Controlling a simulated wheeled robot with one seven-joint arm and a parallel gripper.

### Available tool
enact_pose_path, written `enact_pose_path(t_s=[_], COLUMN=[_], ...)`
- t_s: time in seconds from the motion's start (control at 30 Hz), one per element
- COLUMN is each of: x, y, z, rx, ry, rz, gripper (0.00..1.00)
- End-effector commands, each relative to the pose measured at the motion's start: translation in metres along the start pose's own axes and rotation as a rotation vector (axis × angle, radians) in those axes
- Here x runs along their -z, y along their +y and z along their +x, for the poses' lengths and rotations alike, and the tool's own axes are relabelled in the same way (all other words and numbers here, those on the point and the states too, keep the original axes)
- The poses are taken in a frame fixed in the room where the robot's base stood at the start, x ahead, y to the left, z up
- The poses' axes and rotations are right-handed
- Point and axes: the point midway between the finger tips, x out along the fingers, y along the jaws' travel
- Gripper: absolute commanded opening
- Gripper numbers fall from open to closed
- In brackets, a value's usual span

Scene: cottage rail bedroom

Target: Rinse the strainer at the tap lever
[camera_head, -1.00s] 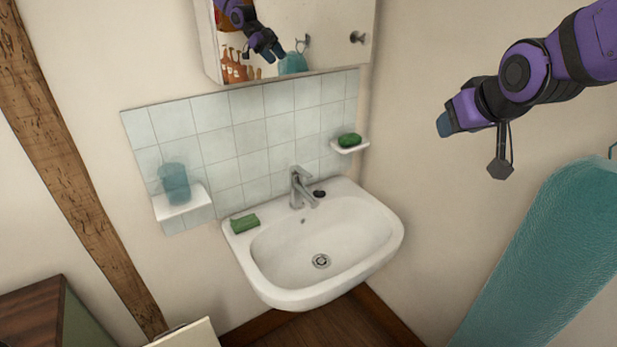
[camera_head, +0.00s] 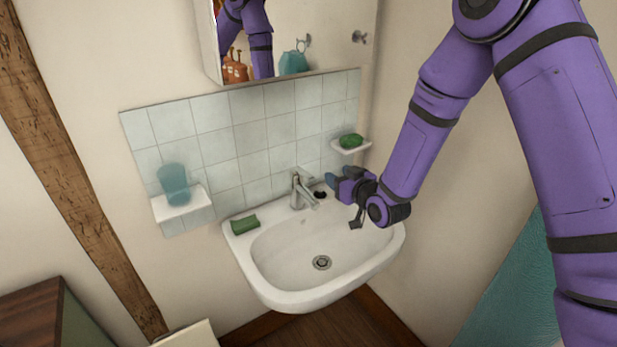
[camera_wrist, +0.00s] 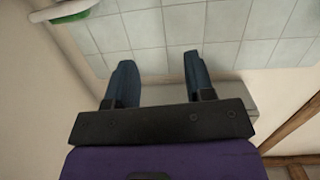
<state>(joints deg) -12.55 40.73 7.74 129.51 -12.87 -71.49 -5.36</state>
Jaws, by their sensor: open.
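The chrome tap (camera_head: 298,192) stands at the back of the white sink (camera_head: 275,290), with its lever (camera_head: 304,174) on top. A small dark round piece (camera_head: 320,194) lies on the sink rim just right of the tap; it may be the strainer, but it is too small to tell. My gripper (camera_head: 334,183) is over the back right of the sink, right of the tap and close to the dark piece. In the wrist view its two blue fingers (camera_wrist: 160,75) are apart with nothing held between them. The tap and the dark piece do not show there.
A green sponge (camera_head: 244,224) lies on the sink's left rim. A blue cup (camera_head: 174,184) stands on the left shelf (camera_head: 184,210). Green soap (camera_head: 351,141) sits in the right dish (camera_head: 350,149). The mirror cabinet (camera_head: 208,45) hangs above. The basin around the drain (camera_head: 321,262) is clear.

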Motion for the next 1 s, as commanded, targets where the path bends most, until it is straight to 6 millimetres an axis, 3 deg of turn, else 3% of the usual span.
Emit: enact_pose_path(t_s=[0.1, 0.33, 0.57, 1.0], x=[-0.027, -0.049, -0.047, -0.038], y=[-0.016, -0.03, -0.032, -0.035], z=[0.005, 0.007, 0.024, 0.096], rx=[0.024, 0.041, 0.043, 0.043], ry=[0.057, 0.126, 0.138, 0.135], rz=[0.02, 0.041, 0.043, 0.042], gripper=[0.49, 0.49, 0.49, 0.49])
